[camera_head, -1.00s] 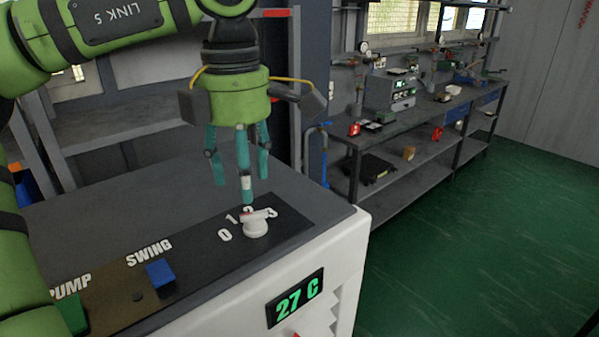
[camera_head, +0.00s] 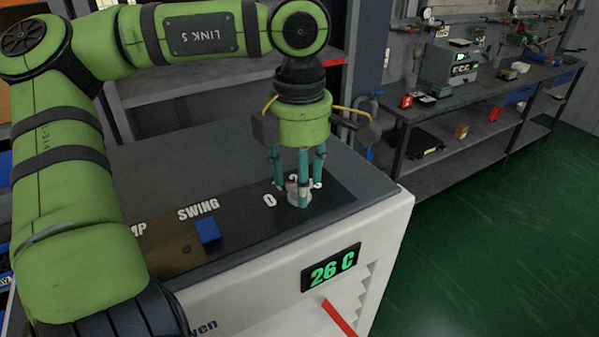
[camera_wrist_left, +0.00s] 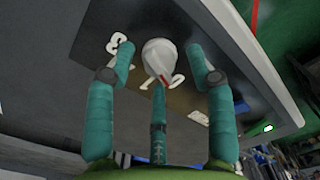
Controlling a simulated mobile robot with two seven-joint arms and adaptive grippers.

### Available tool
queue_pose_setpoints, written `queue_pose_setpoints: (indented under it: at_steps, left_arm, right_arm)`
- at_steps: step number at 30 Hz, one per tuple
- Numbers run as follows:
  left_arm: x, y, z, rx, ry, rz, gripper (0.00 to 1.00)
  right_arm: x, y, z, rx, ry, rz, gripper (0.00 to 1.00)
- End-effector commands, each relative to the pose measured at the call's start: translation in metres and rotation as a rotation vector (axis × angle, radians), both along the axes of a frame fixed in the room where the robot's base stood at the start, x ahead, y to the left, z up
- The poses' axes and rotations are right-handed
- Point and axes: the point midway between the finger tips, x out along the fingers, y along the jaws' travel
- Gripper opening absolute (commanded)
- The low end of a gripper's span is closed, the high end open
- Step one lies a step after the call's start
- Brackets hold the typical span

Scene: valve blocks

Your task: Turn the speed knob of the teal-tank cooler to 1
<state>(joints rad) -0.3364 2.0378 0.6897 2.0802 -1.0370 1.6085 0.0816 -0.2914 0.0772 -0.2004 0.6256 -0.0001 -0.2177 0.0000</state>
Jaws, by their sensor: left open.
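The white speed knob (camera_head: 293,197) sits on the dark panel on top of a white cooler (camera_head: 250,292). My left gripper (camera_head: 300,188) points down over it, with its three teal fingers open and spread around the knob. In the left wrist view the knob (camera_wrist_left: 158,54) lies between the fingertips, with a red mark on its side nearest the lower finger. The digits 3 and 1 show beside it; fingers partly cover others. I cannot tell exactly which digit the mark meets. No teal tank is visible. My right gripper is not in view.
A blue SWING switch (camera_head: 208,230) is left of the knob on the same panel. A green 26 C display (camera_head: 331,268) is on the cooler's front. A workbench (camera_head: 455,110) with tools stands behind at right. Green floor (camera_head: 490,250) is clear at right.

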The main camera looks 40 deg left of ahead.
Motion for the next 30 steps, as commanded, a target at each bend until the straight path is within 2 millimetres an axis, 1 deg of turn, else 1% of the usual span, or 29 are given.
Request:
queue_pose_setpoints:
  at_steps: [1, 2, 3, 5, 6, 14, 20, 26, 30]
  left_arm:
    - [0.000, 0.000, 0.000, 0.000, 0.000, 0.000, 0.55]
    - [0.000, 0.000, 0.000, 0.000, 0.000, 0.000, 0.42]
    - [0.000, 0.000, 0.000, 0.000, 0.000, 0.000, 0.27]
    - [0.000, 0.000, 0.000, 0.000, 0.001, 0.000, 0.03]
    - [0.000, 0.000, 0.000, 0.000, 0.001, 0.000, 0.00]
    - [0.000, 0.000, -0.001, 0.000, 0.002, -0.008, 0.00]
    - [-0.001, 0.000, -0.002, 0.000, 0.004, -0.067, 0.00]
    - [0.000, 0.000, -0.003, 0.002, 0.004, -0.200, 0.00]
    - [-0.001, 0.000, -0.003, 0.003, 0.004, -0.325, 0.00]
  right_arm:
    - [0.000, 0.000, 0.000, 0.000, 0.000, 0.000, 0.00]
    - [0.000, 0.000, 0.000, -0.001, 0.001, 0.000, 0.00]
    - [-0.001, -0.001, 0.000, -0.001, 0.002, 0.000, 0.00]
    - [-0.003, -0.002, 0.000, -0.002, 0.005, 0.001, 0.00]
    - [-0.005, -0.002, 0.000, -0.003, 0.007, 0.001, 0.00]
    - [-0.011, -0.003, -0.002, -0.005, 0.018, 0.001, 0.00]
    - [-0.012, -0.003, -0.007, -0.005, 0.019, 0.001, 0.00]
    - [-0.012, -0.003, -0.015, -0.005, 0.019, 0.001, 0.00]
    - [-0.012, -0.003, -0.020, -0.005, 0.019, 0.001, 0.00]
